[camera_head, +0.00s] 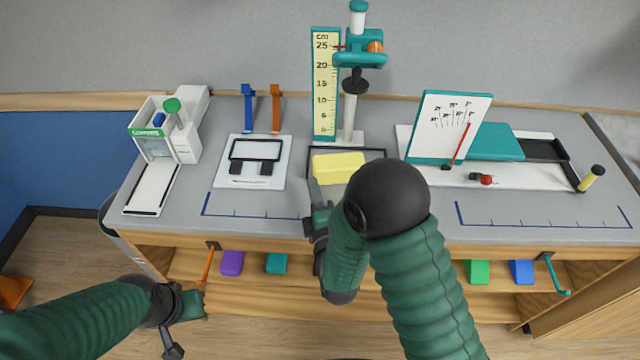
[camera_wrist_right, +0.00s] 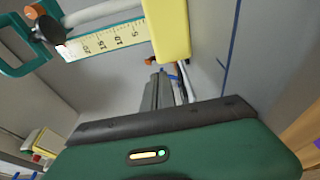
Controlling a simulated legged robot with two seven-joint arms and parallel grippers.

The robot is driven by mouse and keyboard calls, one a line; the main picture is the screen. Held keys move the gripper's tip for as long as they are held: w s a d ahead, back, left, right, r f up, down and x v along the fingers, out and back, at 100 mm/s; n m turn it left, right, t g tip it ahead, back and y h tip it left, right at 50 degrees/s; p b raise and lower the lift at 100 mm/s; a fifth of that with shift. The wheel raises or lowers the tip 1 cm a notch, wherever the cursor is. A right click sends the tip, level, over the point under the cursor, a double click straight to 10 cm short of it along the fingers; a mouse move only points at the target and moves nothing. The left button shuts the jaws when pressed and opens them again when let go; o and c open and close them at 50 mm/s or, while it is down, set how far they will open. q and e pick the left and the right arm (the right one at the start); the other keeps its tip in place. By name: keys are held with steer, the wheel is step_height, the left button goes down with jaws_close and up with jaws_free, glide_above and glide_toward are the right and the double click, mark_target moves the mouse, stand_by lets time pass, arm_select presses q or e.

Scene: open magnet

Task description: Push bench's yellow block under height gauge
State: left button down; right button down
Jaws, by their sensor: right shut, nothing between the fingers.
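The yellow block (camera_head: 338,167) lies on the bench inside a black-edged area, just in front of the height gauge (camera_head: 350,112). The gauge has a yellow centimetre scale and a teal carriage above its base. My right gripper (camera_head: 314,188) is shut and empty at the block's near left corner; I cannot tell whether it touches. In the right wrist view the shut fingers (camera_wrist_right: 160,90) point toward the yellow block (camera_wrist_right: 168,28), with the gauge scale (camera_wrist_right: 105,38) beyond. My left gripper (camera_head: 186,322) is low in front of the bench, its jaws unclear.
A white fixture with a black frame (camera_head: 255,160) lies left of the block, and a white device (camera_head: 168,145) stands farther left. A teal-and-white chart board (camera_head: 450,128) stands right. Coloured blocks sit on the shelf below. My right arm covers part of the bench's front.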

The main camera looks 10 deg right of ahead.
mark_target(334, 171)
steer(key=shift+w+d, duration=0.75)
steer(key=shift+d, duration=0.15)
steer(key=shift+w+d+f, duration=0.1)
steer(key=shift+d, duration=0.35)
arm_select(q)
steer(key=shift+d+r, duration=0.25)
steer(key=shift+d, duration=0.1)
arm_select(e)
steer(key=w+d, duration=0.1)
steer(key=w+d+b, duration=0.1)
steer(key=w+d, duration=0.1)
steer(key=shift+w, duration=0.25)
steer(key=shift+w+d, duration=0.1)
steer(key=shift+d, duration=0.25)
arm_select(q)
steer(key=shift+f, duration=0.55)
steer(key=shift+a, duration=0.1)
arm_select(e)
steer(key=shift+a, duration=0.1)
